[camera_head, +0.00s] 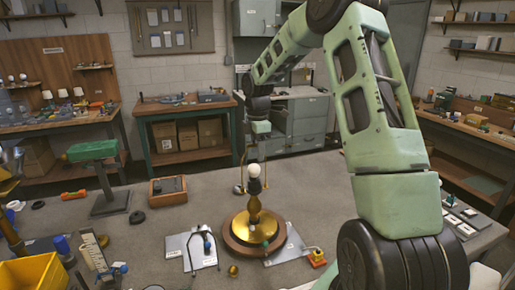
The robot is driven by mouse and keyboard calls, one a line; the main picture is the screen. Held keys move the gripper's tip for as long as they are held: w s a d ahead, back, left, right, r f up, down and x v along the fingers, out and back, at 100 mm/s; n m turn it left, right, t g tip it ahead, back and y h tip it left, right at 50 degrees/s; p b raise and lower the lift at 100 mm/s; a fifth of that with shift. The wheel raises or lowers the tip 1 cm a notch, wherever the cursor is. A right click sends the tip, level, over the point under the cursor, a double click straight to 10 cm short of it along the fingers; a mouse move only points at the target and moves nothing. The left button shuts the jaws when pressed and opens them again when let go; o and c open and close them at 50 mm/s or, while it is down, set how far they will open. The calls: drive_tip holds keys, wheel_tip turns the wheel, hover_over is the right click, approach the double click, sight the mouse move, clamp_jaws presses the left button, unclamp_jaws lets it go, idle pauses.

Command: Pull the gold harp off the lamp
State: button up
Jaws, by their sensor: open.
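The lamp (255,215) stands upright on the table, with a brass body on a round wooden base. A white bulb (254,170) sits in a dark socket at its top. The gold harp (239,189) shows as thin gold pieces either side of the bulb and socket; its upper part is too fine to make out. My gripper (254,152) is open and points down just above the bulb, at the harp's upper part. I cannot tell whether its fingers touch the harp.
A pale sheet with a dark wire frame (200,248) lies left of the lamp. A wooden box (168,190), a green-topped stand (95,150) and a yellow bin (32,272) stand left. Grey tabletop behind the lamp is mostly clear.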

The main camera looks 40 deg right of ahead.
drive_tip(key=shift+f, duration=0.2)
clamp_jaws()
drive_tip(key=c, duration=0.6)
unclamp_jaws()
clamp_jaws()
drive_tip(key=shift+r+p, duration=0.85)
drive_tip(key=shift+r+p, duration=2.2)
drive_tip(key=shift+r, duration=0.3)
